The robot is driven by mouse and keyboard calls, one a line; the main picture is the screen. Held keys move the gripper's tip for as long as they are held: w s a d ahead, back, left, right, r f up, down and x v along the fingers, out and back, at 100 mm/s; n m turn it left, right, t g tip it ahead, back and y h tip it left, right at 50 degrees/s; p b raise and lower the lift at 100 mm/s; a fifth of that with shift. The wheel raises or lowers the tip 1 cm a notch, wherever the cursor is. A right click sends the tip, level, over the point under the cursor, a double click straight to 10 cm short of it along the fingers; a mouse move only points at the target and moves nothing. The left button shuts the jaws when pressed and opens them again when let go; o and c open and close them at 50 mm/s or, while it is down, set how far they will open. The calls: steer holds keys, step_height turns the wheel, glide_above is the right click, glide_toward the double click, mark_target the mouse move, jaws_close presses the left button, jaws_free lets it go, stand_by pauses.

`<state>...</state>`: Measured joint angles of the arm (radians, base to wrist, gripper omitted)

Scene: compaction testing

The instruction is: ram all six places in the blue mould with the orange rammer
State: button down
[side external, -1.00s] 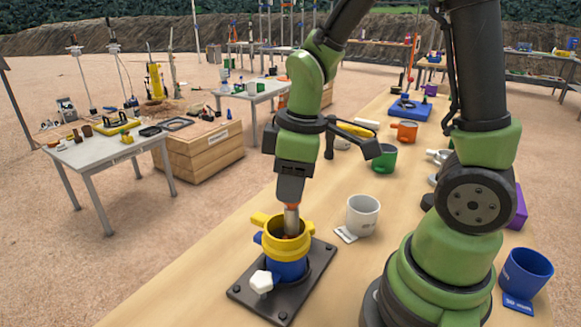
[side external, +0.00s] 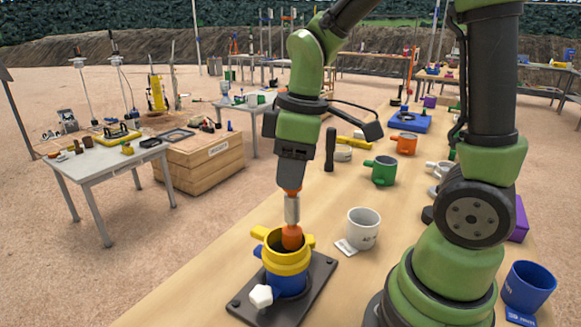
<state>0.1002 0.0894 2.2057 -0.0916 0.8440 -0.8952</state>
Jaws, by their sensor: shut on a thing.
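The blue mould (side external: 288,283) stands on a dark base plate (side external: 309,292) at the front of the wooden table, with a yellow collar (side external: 287,266) on top. My gripper (side external: 289,188) is above the collar, pointing down, shut on the orange rammer (side external: 292,238). The rammer hangs roughly upright, with a metal shaft and an orange lower end. That lower end is at the collar's mouth; its bottom is hidden by the near rim, so I cannot tell whether it touches anything. The places inside the mould are hidden.
A white mug (side external: 362,230) stands close to the right of the mould. Green (side external: 383,170) and orange (side external: 405,143) mugs stand farther back. A blue mug (side external: 526,285) is at the right. A white knob (side external: 261,296) sticks out at the mould's front.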

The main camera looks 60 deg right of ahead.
mark_target(285, 191)
step_height(285, 191, down, 4)
steer(key=shift+f, duration=0.1)
steer(key=shift+w+r, duration=0.25)
steer(key=shift+r, duration=0.45)
steer(key=shift+w+r, duration=0.2)
steer(key=shift+r, duration=0.5)
steer(key=shift+w+r, duration=0.25)
steer(key=shift+r, duration=0.45)
steer(key=shift+s+f, duration=0.1)
step_height(285, 191, down, 4)
steer(key=shift+f, duration=0.1)
steer(key=r, duration=0.2)
steer(key=a+r, duration=0.1)
steer(key=r, duration=0.1)
steer(key=shift+w+r, duration=0.1)
steer(key=shift+w, duration=0.25)
